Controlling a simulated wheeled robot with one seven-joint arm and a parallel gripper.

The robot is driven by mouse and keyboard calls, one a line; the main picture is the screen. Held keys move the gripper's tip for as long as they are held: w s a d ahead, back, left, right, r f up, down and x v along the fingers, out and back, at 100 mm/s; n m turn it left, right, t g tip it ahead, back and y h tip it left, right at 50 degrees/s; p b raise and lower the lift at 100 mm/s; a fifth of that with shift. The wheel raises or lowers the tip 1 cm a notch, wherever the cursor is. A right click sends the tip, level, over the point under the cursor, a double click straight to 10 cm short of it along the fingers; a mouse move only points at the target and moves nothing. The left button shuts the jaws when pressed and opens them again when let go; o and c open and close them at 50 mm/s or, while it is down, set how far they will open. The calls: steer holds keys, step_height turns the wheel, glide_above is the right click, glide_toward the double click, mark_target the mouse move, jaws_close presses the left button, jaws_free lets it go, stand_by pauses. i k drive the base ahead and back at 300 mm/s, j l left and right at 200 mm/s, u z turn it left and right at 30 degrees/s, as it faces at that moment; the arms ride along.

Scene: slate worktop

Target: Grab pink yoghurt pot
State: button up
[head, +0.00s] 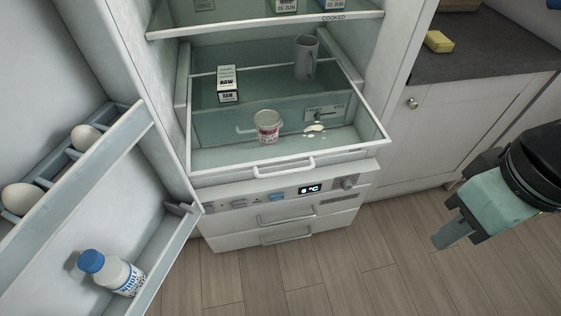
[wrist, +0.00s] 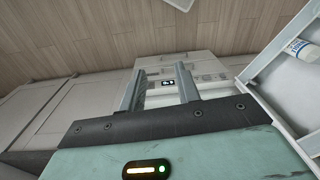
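The yoghurt pot (head: 267,127), a small tub with a pale lid and a pink and red label, stands upright in the pulled-out clear drawer (head: 345,150) of the open fridge. My gripper (head: 455,234) is at the right in the head view, out in front of the worktop cupboards and well apart from the pot. In the wrist view its two fingers (wrist: 158,88) are spread with a gap between them and nothing held. The pot does not show in the wrist view.
A white spill (head: 314,128) lies right of the pot. A carton (head: 227,84) and a grey mug (head: 305,58) stand behind it. The open fridge door (head: 160,240) at left holds eggs and a blue-capped bottle (head: 112,272). Floor before the fridge is clear.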

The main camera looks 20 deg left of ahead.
mark_target(268, 121)
steer(key=j+u, duration=0.15)
steer(key=u, duration=0.9)
steer(key=i+l, duration=0.05)
